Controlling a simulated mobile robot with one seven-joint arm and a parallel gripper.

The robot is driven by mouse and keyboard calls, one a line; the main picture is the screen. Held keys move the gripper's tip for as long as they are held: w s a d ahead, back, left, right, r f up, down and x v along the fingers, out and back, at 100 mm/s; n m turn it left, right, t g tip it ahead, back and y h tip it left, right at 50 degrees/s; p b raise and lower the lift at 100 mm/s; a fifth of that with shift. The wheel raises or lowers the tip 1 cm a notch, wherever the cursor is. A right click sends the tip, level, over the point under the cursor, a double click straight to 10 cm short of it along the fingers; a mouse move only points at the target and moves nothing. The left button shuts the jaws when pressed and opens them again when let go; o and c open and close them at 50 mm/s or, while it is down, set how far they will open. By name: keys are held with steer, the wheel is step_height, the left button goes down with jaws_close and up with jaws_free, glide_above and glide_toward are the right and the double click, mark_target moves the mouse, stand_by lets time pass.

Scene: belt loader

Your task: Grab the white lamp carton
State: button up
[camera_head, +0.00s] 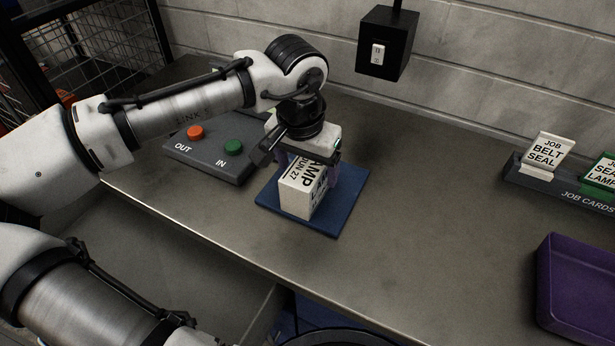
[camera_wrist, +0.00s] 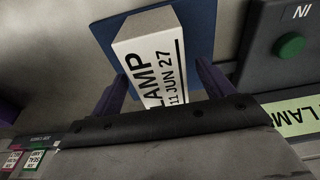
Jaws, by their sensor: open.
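The white lamp carton (camera_head: 303,189) stands on a blue mat (camera_head: 328,221) on the counter. Black print on it reads "LAMP" and "JUN 27". My gripper (camera_head: 312,165) is directly over the carton, pointing down, with its jaws apart. In the wrist view the carton (camera_wrist: 152,58) lies between the two purple fingers of my gripper (camera_wrist: 160,92), one on each side. I cannot tell whether either finger touches it. The gripper body hides part of the carton in both views.
A grey control box (camera_head: 211,153) with a red OUT button (camera_head: 195,132) and a green IN button (camera_head: 233,146) is left of the mat. A job card rack (camera_head: 560,186) and a purple tray (camera_head: 577,290) are at right. The counter between mat and tray is clear.

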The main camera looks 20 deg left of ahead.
steer(key=shift+w+f, duration=0.1)
steer(key=shift+f, duration=0.55)
steer(key=c, duration=1.2)
steer(key=shift+r, duration=0.1)
steer(key=shift+c, duration=0.2)
